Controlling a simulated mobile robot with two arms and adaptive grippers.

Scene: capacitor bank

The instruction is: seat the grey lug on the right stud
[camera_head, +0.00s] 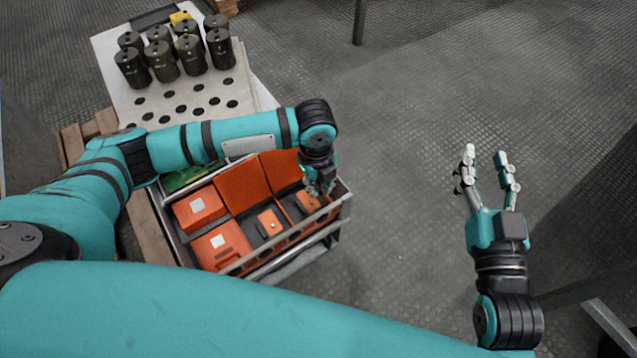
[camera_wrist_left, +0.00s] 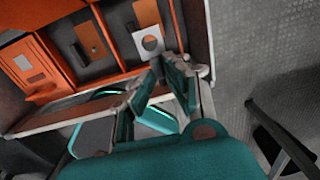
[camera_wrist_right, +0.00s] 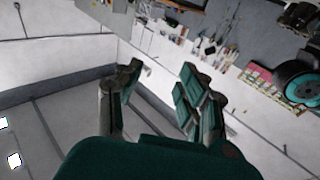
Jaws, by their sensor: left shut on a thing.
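My left gripper (camera_head: 318,190) is over the right end of the tray of orange parts. In the left wrist view, its fingers (camera_wrist_left: 163,62) are closed at the edge of a pale grey square plate with a round hole, which looks like the grey lug (camera_wrist_left: 138,37). The lug is over the tray's compartments beside an orange part. In the head view the gripper and arm hide it. I cannot make out the right stud in any view. My right gripper (camera_head: 488,165) is open and empty over bare floor at the right; its spread fingers also show in the right wrist view (camera_wrist_right: 155,85).
The tray (camera_head: 338,205) holds several orange boxes (camera_head: 222,245) and a green part (camera_head: 187,178). Behind it, several dark cylinders (camera_head: 163,60) stand on a pale board with holes (camera_head: 245,80). A wooden pallet (camera_head: 155,225) lies beneath.

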